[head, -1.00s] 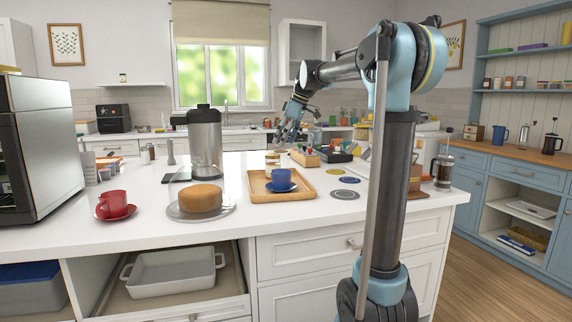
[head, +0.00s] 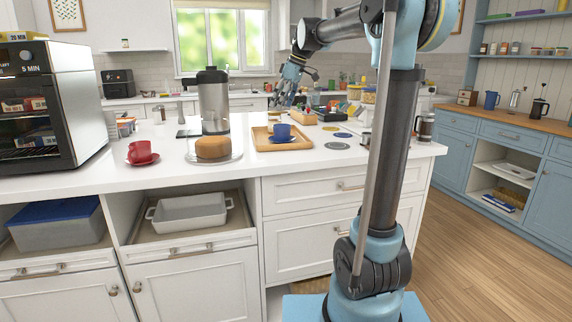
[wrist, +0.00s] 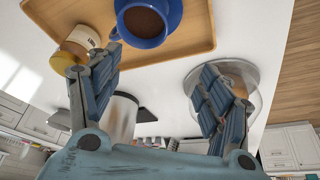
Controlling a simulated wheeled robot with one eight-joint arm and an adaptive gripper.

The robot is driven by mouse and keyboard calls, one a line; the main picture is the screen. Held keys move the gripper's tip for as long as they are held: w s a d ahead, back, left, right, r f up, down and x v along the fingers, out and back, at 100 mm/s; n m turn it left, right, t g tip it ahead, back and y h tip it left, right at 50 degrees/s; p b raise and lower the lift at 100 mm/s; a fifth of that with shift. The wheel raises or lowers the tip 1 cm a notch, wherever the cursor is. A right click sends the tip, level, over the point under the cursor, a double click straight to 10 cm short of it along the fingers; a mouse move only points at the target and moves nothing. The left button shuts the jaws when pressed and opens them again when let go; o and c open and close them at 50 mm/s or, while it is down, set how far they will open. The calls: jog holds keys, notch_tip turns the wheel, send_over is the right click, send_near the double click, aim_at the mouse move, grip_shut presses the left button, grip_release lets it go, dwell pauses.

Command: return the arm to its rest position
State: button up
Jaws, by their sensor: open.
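My arm stands in front of the counter (head: 340,163), and its forearm reaches out over it. My gripper (head: 285,97) hangs in the air above the counter, near the wooden tray (head: 262,143). In the wrist view my gripper (wrist: 160,90) has its fingers spread wide apart with nothing between them. A blue cup (head: 282,132) stands on a saucer on the tray. In the wrist view the blue cup (wrist: 163,38) holds a dark drink and lies beyond the fingers, apart from them.
A cake under a glass cover (head: 213,148), a steel urn (head: 212,95) and a red cup (head: 140,152) stand to the left. A French press (head: 424,127) stands at the counter's right end. An open drawer (head: 190,228) with a white dish juts out below.

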jog(key=s+d+f+m+h, duration=0.1)
jog(key=s+d+f+m, duration=0.2)
jog(key=s+d+f, duration=0.45)
jog(key=s+d+f+m+h, duration=0.1)
jog(key=s+d+f+m, duration=0.25)
jog(key=s, duration=0.65)
jog(key=s+d+f+m+h, duration=0.1)
jog(key=s+d+f+m, duration=0.2)
jog(key=s+f, duration=0.7)
jog(key=s+d+f+m+h, duration=0.1)
jog(key=s+d+f+m, duration=0.2)
jog(key=s+d+f, duration=0.3)
jog(key=s+f, duration=0.4)
jog(key=f, duration=0.2)
jog(key=shift+d+f+m+t, duration=0.2)
jog(key=shift+f+m+t, duration=0.05)
jog(key=shift+m+t, duration=0.1)
jog(key=shift+w+f, duration=0.2)
jog(key=shift+w, duration=0.3)
